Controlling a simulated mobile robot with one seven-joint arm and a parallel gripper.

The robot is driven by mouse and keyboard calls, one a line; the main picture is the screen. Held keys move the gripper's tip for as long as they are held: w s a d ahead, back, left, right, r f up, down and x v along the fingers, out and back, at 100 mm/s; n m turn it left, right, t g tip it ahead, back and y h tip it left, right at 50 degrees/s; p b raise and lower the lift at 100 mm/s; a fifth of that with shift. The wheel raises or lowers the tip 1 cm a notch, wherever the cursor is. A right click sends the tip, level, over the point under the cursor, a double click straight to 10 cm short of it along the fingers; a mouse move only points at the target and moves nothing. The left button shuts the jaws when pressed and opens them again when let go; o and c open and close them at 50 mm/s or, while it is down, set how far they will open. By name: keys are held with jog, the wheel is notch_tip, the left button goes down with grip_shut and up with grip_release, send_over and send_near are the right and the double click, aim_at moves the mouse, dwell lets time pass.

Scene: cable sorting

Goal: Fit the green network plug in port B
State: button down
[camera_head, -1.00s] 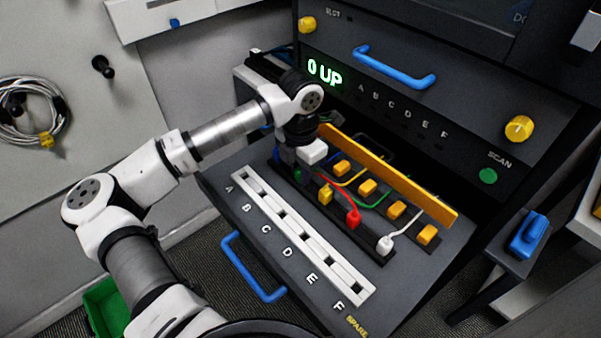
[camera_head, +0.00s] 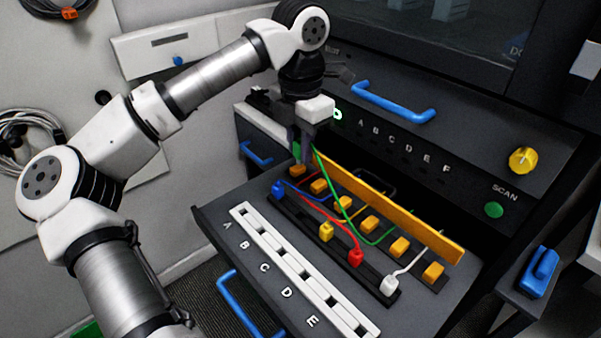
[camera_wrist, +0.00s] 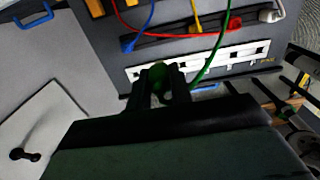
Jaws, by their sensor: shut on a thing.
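The green network plug (camera_wrist: 158,77) is between the fingers of my gripper (camera_wrist: 160,84) in the wrist view, mostly hidden by them. In the head view my gripper (camera_head: 302,158) points down, shut on the plug, above the far left end of the plug rack. The green cable (camera_head: 349,212) runs from the gripper down to the orange clips. The white port strip (camera_head: 305,277) lies at the front of the tray, labelled A to E in view. Port B (camera_head: 262,235) is second from the left end and looks empty. The strip also shows in the wrist view (camera_wrist: 205,62).
The blue plug (camera_head: 278,188), yellow plug (camera_head: 326,231), red plug (camera_head: 355,257) and white plug (camera_head: 389,285) stand in the dark rack behind the strip. An orange rail (camera_head: 390,208) rises behind the orange clips. Blue handles are on the cabinet.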

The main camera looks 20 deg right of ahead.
notch_tip(320, 180, up, 3)
jog(key=shift+r, duration=0.1)
jog(key=shift+r+p, duration=1.4)
jog(key=shift+r, duration=0.45)
jog(key=shift+f, duration=0.1)
